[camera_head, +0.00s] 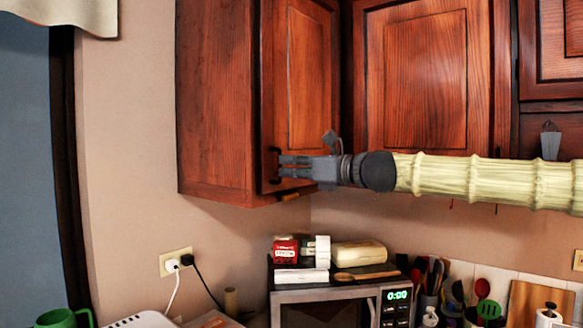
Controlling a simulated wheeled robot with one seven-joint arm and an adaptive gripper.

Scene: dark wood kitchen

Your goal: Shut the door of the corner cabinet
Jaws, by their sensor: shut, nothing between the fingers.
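A dark reddish wood cabinet (217,100) hangs on the wall at the corner, its plain side panel facing me. Its narrow door (309,85) shows to the right of that panel at a steep angle. A dark handle (274,153) sits low on the door's left edge. I cannot tell whether the door is fully shut or slightly ajar. My gripper (284,166) reaches in from the right, in front of the lower door. Its fingers are shut and empty, with the tips beside the handle. Contact with the handle or door cannot be told.
Another wood cabinet door (425,85) stands behind my arm, with more cabinets at the right. Below are a microwave (330,304) with boxes (286,250) on top and several utensils (489,309). The wall left of the cabinet is clear.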

